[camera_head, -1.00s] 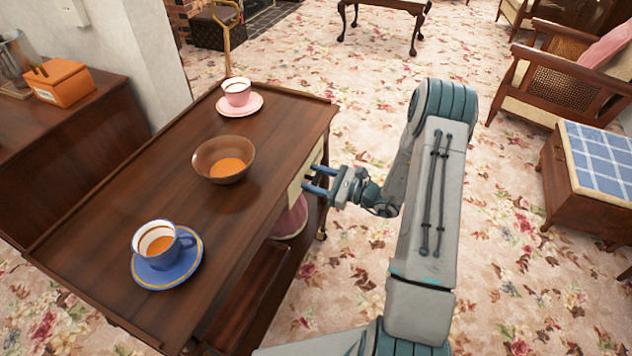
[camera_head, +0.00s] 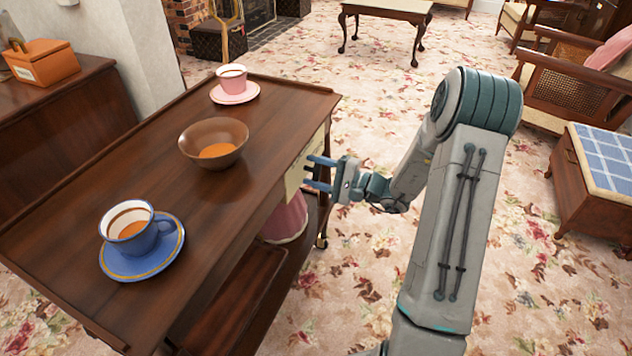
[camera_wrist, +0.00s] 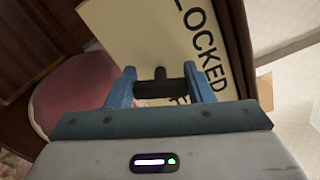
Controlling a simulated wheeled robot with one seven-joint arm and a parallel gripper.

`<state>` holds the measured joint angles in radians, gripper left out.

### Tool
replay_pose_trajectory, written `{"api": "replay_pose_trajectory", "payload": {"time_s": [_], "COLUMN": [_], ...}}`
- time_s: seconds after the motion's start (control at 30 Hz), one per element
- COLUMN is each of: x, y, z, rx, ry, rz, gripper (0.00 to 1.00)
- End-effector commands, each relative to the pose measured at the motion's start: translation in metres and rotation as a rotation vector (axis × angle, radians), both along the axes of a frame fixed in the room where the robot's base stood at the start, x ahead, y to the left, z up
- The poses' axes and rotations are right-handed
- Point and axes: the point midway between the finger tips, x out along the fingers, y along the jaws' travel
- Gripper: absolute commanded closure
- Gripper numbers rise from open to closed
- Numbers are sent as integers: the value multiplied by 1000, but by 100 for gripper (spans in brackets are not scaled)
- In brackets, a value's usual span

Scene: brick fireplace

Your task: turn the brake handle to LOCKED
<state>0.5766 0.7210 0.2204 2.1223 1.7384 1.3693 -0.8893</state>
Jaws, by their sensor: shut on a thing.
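A dark brown trolley (camera_head: 110,215) stands at the left in the head view, with a cream panel (camera_head: 300,175) on its right end. In the wrist view the cream panel (camera_wrist: 150,30) carries black letters, read as "LOCKED" with the start hidden, and part of another word lower down. The dark brake handle (camera_wrist: 160,89) sits in front of the panel, its bar lying across the picture between my blue fingers. My gripper (camera_wrist: 160,90) is shut on the handle.
On the trolley top stand a blue cup on a saucer (camera_head: 139,228), a brown bowl (camera_head: 213,143) and a pink cup on a saucer (camera_head: 233,77). A pink object (camera_head: 286,220) is on the lower shelf. Open carpet (camera_head: 340,290) lies to the right.

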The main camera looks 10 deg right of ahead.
Motion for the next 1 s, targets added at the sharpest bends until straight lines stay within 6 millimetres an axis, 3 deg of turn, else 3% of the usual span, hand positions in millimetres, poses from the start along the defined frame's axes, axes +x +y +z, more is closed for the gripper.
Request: {"api": "replay_pose_trajectory", "payload": {"time_s": [0.03, 0.4, 1.0], "x": [-1, -1, -1], "y": [0, 0, 0], "z": [-7, -6, -3], "rx": [-24, -153, -191], "ry": [-32, -209, -260], "rz": [0, 0, 1], "gripper": [76, 76, 76]}}
